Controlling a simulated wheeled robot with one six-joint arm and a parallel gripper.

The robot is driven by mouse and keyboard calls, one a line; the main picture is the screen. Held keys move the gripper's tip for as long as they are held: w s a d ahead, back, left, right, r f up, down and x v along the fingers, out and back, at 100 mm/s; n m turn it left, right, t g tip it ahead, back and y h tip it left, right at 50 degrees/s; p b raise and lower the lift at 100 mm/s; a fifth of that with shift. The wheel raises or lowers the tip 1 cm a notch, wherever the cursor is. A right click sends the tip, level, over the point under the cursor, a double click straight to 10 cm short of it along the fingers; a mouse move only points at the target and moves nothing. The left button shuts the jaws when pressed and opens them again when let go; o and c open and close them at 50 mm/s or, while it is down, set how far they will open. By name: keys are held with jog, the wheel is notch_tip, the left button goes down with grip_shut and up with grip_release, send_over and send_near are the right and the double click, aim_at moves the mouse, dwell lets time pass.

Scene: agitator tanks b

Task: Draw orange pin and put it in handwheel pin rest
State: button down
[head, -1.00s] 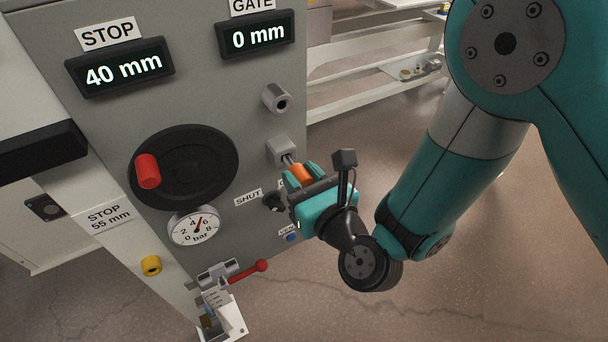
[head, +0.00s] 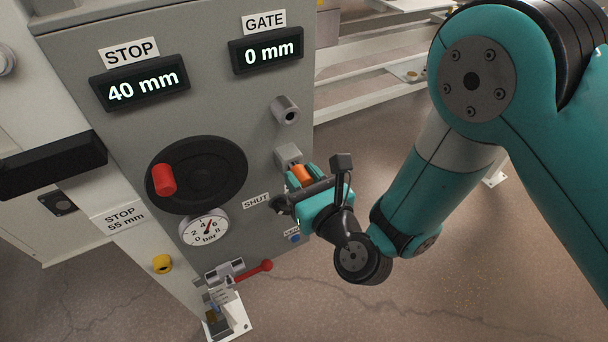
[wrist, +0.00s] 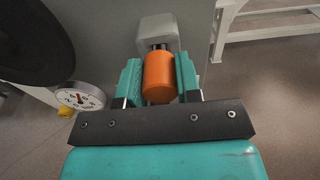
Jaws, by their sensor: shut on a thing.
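The orange pin (head: 300,174) has a thick orange head. My gripper (head: 302,180) is shut on that head, with one teal finger on each side. In the wrist view the pin head (wrist: 159,78) sits between the fingers, close in front of a grey block (wrist: 159,32). A short dark neck shows between head and block; the pin's shank is hidden. In the head view the same block (head: 288,155) stands out from the panel. A grey round socket (head: 286,110) with a dark hole is above it. I cannot tell which is the handwheel pin rest.
The black handwheel (head: 205,176) with a red knob (head: 164,180) is left of my gripper, above a pressure gauge (head: 205,230). A red-handled clamp (head: 245,270) sits below. A yellow knob (head: 162,263) is lower left. Open floor lies to the right.

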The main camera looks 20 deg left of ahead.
jog(key=shift+w+a+r+p, duration=0.1)
jog(key=shift+w+a+p, duration=0.3)
jog(key=shift+p, duration=0.75)
jog(key=c, duration=0.7)
grip_release()
jog(key=shift+c, duration=0.2)
jog(key=shift+s, duration=0.1)
